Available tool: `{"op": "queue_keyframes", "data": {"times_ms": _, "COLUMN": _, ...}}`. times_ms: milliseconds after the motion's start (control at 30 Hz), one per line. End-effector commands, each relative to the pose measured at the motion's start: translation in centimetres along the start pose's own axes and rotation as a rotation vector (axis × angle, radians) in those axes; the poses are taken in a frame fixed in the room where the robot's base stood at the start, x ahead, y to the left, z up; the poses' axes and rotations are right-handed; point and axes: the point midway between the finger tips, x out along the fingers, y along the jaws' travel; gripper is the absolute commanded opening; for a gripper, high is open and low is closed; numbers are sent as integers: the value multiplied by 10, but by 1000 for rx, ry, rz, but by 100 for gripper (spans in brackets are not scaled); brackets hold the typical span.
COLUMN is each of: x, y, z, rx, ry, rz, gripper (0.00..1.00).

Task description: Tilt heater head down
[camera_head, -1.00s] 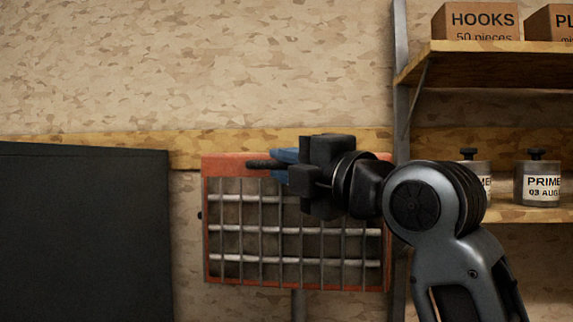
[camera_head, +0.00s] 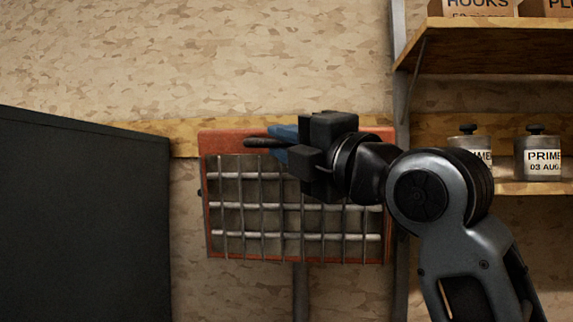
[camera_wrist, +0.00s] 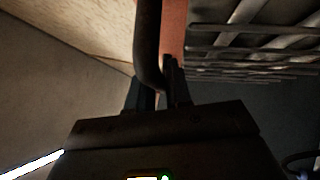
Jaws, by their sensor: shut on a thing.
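The heater head (camera_head: 293,250) is an orange-red box with a wire grille and pale heating bars, on a thin post (camera_head: 300,290) in front of the wall. Its grille faces me and its upper edge band shows. A dark bar handle (camera_head: 258,143) sticks out at its upper edge; the handle also shows in the wrist view (camera_wrist: 148,45). My gripper (camera_head: 280,145), with blue fingers, is shut on the handle from the right. My gripper and wrist cover part of the upper right of the grille. In the wrist view the grille (camera_wrist: 250,45) is at the upper right.
A large dark panel (camera_head: 80,220) stands at the left, close to the heater. Shelves (camera_head: 490,60) at the right hold boxes (camera_head: 480,8) and primer cans (camera_head: 540,155). A shelf upright (camera_head: 398,110) stands just right of the heater.

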Motion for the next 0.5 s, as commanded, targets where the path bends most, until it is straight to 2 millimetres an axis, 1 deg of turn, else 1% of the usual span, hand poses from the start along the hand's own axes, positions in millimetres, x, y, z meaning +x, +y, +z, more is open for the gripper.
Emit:
{"op": "queue_keyframes", "data": {"times_ms": 33, "x": -6, "y": -14, "z": -4, "rx": -22, "ry": -2, "rz": 18, "gripper": 0}}
{"op": "queue_keyframes", "data": {"times_ms": 500, "x": -25, "y": -35, "z": -23, "rx": -220, "ry": -2, "rz": 215, "gripper": 0}}
